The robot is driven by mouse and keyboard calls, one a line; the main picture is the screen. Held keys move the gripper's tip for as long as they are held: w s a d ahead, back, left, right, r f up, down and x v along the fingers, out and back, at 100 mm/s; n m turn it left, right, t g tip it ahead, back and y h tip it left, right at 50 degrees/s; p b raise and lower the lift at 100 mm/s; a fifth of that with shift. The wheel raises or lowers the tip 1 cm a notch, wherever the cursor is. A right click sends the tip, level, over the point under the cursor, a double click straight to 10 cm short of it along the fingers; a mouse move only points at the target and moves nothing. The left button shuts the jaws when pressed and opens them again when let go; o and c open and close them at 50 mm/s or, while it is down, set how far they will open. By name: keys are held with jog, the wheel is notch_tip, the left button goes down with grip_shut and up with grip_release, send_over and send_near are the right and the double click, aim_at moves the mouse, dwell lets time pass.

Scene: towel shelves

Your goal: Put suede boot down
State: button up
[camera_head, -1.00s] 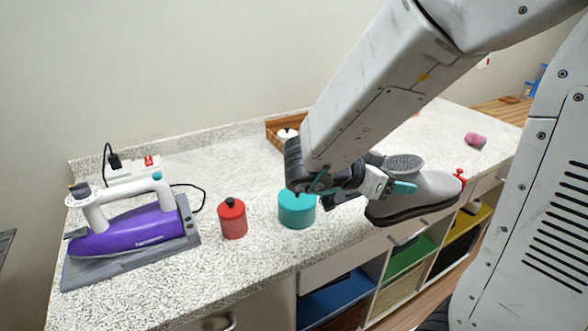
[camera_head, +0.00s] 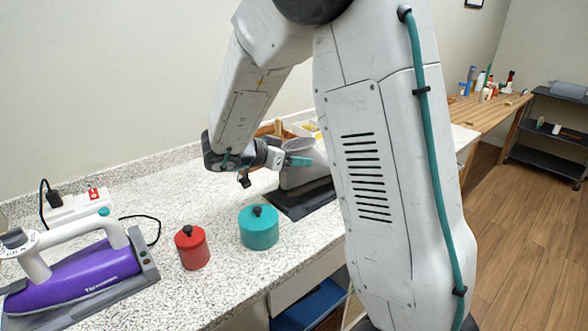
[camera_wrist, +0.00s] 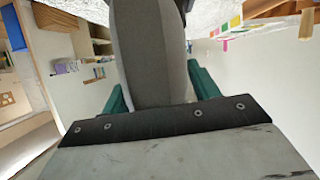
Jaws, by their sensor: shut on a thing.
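The grey suede boot (camera_head: 297,178) is at the right part of the counter in the head view, partly behind my arm. My gripper (camera_head: 298,161) is at its upper part, with a teal finger against the near side. In the wrist view the boot (camera_wrist: 152,50) fills the space between the teal fingers of my gripper (camera_wrist: 162,92), which is shut on it. A dark flat surface (camera_head: 290,207) lies under the boot on the counter. I cannot tell whether the boot touches it. The toe end is hidden by my arm.
A teal lidded canister (camera_head: 259,231) stands just left of the dark surface, and a red canister (camera_head: 192,250) farther left. A purple iron (camera_head: 80,277) sits at far left. A wooden tray (camera_head: 275,129) is behind my gripper. Speckled counter (camera_head: 150,190) is bare behind the canisters.

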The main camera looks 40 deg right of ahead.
jog(key=shift+f, duration=1.9)
jog(key=o, duration=1.6)
jog(key=shift+o, duration=0.2)
